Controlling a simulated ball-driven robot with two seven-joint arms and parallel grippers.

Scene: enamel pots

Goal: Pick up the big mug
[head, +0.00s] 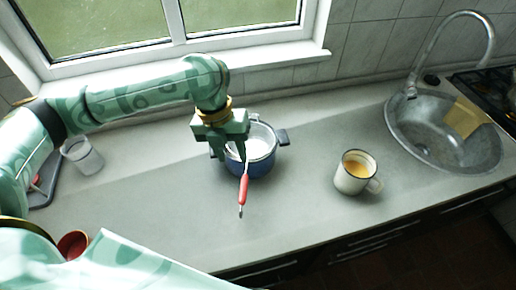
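A cream enamel mug (350,183) with a dark rim stands upright on the counter, right of centre. It holds something orange, and its handle points right. A white cup (86,160) stands at the far left; its size against the cream mug is hard to judge. My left gripper (229,152) points down over a blue pot (262,165), well to the left of the cream mug. My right gripper is not in view.
A steel sink (413,135) with a tall tap (425,55) is at the right. A reddish bowl-like object (73,243) is at the lower left. The counter between pot and cream mug is clear.

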